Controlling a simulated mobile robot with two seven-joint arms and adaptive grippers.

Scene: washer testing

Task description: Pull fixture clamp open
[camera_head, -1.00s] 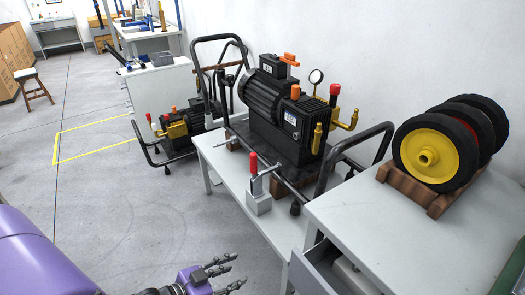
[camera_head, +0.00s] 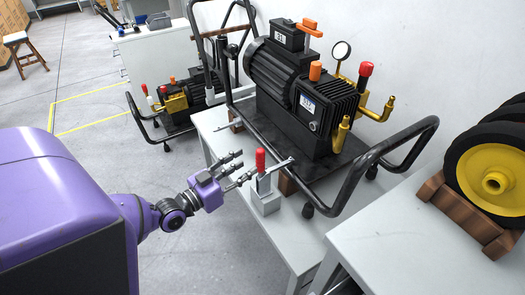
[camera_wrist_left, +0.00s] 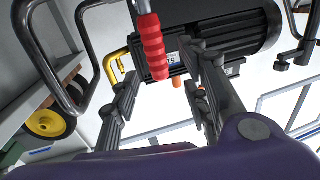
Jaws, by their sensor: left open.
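The fixture clamp (camera_head: 265,196) stands on the front part of the light grey table, with an upright red handle (camera_head: 260,160) and a metal arm reaching right towards the pump cart's frame. My left gripper (camera_head: 239,167) is open, just left of the handle. In the left wrist view, the red handle (camera_wrist_left: 153,45) hangs in the picture between the two fingers of the left gripper (camera_wrist_left: 160,70), apart from both as far as I can tell. My right gripper is not in view.
A black pump (camera_head: 305,95) on a tubular cart frame (camera_head: 385,150) stands behind the clamp. A yellow-hubbed wheel (camera_head: 495,170) rests on a wooden cradle on the bench at right. The floor left of the table is clear.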

